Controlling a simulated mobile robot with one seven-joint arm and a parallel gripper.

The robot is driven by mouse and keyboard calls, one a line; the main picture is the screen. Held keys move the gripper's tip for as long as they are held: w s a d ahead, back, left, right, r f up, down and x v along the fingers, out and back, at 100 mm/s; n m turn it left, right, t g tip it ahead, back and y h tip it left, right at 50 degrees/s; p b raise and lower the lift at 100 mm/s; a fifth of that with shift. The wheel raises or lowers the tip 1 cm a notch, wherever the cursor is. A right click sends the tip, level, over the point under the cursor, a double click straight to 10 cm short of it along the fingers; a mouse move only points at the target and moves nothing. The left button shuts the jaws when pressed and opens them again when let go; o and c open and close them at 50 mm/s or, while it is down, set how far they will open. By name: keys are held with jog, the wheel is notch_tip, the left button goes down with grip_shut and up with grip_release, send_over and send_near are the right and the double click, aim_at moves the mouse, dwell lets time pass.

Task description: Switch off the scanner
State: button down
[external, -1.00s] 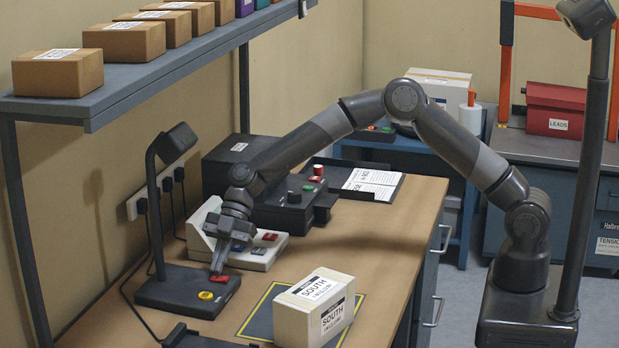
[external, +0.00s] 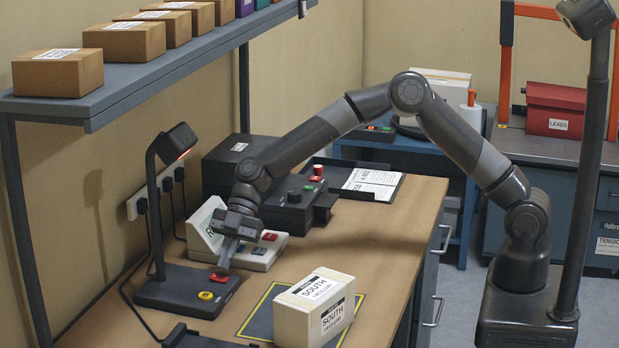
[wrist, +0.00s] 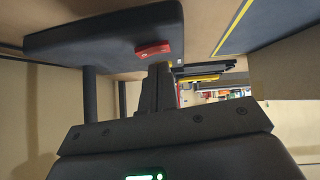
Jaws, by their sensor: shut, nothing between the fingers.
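The scanner is a dark stand with a flat base (external: 170,291), a post and a hooded head (external: 176,141). A red glow shows under the head. A red switch (external: 219,278) and a yellow-ringed button (external: 206,295) sit on the base. My gripper (external: 224,268) is shut and empty, its fingertips just above the red switch. In the wrist view, the shut fingers (wrist: 159,68) point at the red switch (wrist: 153,48) and overlap its edge. I cannot tell whether they touch it.
A white device (external: 262,250) with red and blue keys stands behind my gripper. A box labelled SOUTH (external: 315,307) sits on a yellow-edged mat (external: 262,317) at the front. A shelf (external: 150,90) with boxes hangs above.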

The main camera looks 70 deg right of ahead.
jog(key=r, duration=0.3)
jog(key=shift+s+d+r, duration=0.15)
jog(key=shift+d+r, duration=0.1)
jog(key=shift+d, duration=0.15)
jog(key=v, duration=0.8)
jog(key=shift+d+r, duration=0.3)
jog(key=shift+d, duration=0.05)
jog(key=shift+s, duration=0.15)
jog(key=shift+w+r, duration=0.15)
jog(key=shift+w, duration=0.55)
jog(key=shift+a, duration=0.1)
